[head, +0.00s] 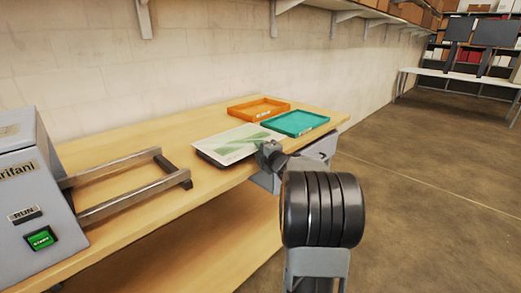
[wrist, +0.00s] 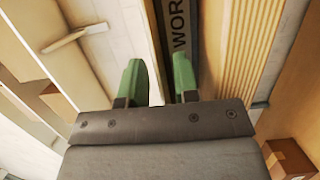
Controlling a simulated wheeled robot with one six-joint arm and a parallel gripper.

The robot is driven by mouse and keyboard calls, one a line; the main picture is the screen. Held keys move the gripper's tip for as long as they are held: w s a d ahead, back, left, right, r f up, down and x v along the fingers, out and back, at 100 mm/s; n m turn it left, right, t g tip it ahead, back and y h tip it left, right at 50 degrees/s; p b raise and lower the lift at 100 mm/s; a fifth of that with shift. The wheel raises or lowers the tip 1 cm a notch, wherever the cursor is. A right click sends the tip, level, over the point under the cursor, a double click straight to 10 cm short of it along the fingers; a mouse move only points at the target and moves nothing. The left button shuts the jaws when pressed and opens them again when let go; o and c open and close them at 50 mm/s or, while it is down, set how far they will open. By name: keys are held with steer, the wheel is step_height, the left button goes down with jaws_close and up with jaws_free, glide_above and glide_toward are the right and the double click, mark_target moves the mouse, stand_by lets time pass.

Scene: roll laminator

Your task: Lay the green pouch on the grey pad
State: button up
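The green pouch (head: 236,143), a pale sheet with green patterns, lies flat or nearly flat over the grey pad (head: 213,162) on the workbench. Only a dark edge of the pad shows beneath its near left side; the rest is covered. I cannot tell whether the pouch touches the pad everywhere. My gripper (head: 268,152) is at the right end of the pouch, partly hidden by my arm.
A teal tray (head: 295,123) and an orange tray (head: 259,109) stand behind the pouch. At left is the grey laminator (head: 30,185) with a metal rail frame (head: 125,184) on the bench. A wall shelf runs above. Open floor lies to the right.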

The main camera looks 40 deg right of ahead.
steer(key=shift+r+p, duration=0.25)
steer(key=shift+p, duration=0.1)
steer(key=s, duration=1.2)
steer(key=a+f+m+g+h, duration=0.3)
steer(key=a+f+m+g, duration=0.4)
steer(key=a+m, duration=0.55)
steer(key=s+a+f+m+g+y, duration=0.2)
steer(key=s+a+g, duration=0.2)
steer(key=s+a, duration=0.2)
steer(key=s+a+f+m+g+y, duration=0.2)
steer(key=s+a+f+g, duration=0.1)
steer(key=s+a, duration=0.4)
steer(key=shift+a+f+m+g, duration=0.35)
steer(key=shift+a+g, duration=0.15)
steer(key=shift+g, duration=0.1)
